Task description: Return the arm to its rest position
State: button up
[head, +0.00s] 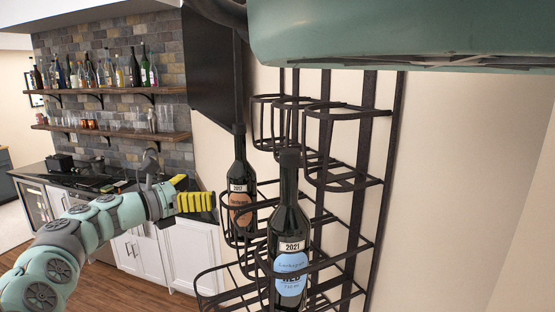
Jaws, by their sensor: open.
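My arm reaches in from the lower left of the head view. My gripper (190,191), with yellow finger pads, is open, and nothing shows between its fingers. It is left of the black wire wine rack (368,150) in the picture. In the rack, a dark bottle with an orange 2017 label (240,190) stands just right of the gripper, with a visible gap between them. A second dark bottle with a blue 2021 label (289,240) stands nearer and lower in the rack.
Behind the gripper are a dark counter (95,190) and white cabinets (195,252). Shelves (110,91) with bottles and glasses hang on the brick wall. A black panel (213,70) is on the wall above. Wooden floor (140,292) shows at the lower left.

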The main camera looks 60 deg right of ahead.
jog(key=shift+w+a, duration=0.1)
jog(key=shift+a, duration=0.25)
dwell(0.3)
